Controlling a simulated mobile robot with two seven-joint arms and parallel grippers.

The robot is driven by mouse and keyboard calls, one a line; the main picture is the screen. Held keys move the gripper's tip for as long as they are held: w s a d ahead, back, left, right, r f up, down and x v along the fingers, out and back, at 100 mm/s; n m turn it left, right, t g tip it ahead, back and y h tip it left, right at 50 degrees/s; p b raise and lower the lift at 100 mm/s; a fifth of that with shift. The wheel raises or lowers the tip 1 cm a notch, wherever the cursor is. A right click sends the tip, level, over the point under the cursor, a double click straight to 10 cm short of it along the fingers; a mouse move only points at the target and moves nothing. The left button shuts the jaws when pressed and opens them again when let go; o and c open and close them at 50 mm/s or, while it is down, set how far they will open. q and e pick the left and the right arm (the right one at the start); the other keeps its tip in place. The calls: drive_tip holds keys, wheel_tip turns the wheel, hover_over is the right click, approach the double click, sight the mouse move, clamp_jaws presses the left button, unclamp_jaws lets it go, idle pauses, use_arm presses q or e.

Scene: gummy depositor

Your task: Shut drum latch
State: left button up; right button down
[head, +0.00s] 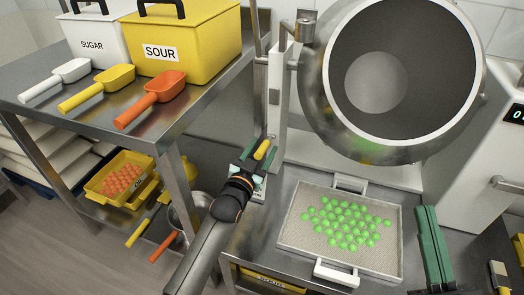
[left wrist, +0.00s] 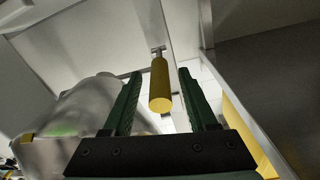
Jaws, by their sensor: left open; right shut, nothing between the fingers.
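The steel drum (head: 318,110) sits at the top right with its open mouth facing me; its side also shows in the left wrist view (left wrist: 75,118). A yellow latch handle (head: 262,149) is on the white stand left of the drum. In the left wrist view the handle (left wrist: 160,85) hangs between the two green fingers, with a visible gap on each side. My left gripper (head: 256,155) is open around the handle, apparently not touching it. My right gripper (head: 430,232) is shut and empty, right of the green candy tray. The latch's catch is not clear.
A tray (head: 290,225) of green candies lies below the drum. At left, a steel table (head: 30,105) holds SUGAR (head: 93,45) and SOUR (head: 200,60) bins and several scoops. A white machine with a display (head: 470,150) stands at right.

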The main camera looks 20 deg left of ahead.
use_arm(q)
clamp_jaws()
idle(0.5)
idle(1.0)
